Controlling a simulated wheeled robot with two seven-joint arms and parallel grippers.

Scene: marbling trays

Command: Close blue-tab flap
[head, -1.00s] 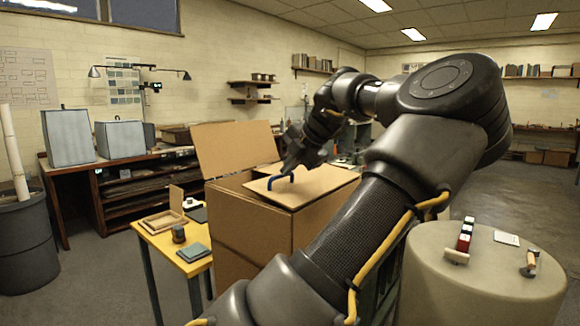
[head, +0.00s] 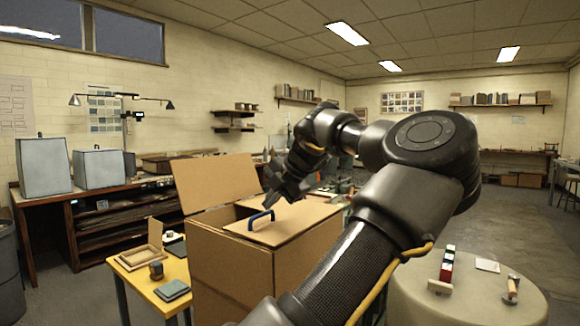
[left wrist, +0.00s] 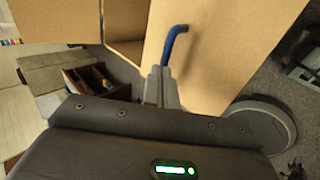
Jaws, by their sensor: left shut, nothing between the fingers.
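The cardboard box (head: 235,275) stands left of centre in the head view. Its flap with the blue tab (head: 261,216) lies nearly level over the box top, with a dark gap beside its left edge. The tab is a blue loop, and it also shows in the left wrist view (left wrist: 174,42) on the flap (left wrist: 215,55). My left gripper (head: 270,190) is just above and behind the tab in the head view. In the left wrist view its fingers (left wrist: 160,80) are shut and empty, close to the tab's lower end; contact is unclear. My right gripper is out of view.
The opposite flap (head: 210,180) of the box stands up, open. A yellow table (head: 146,288) with small trays and blocks is left of the box. A round pale stand (head: 465,300) with small tools is at the right. Grey floor is open at the far right.

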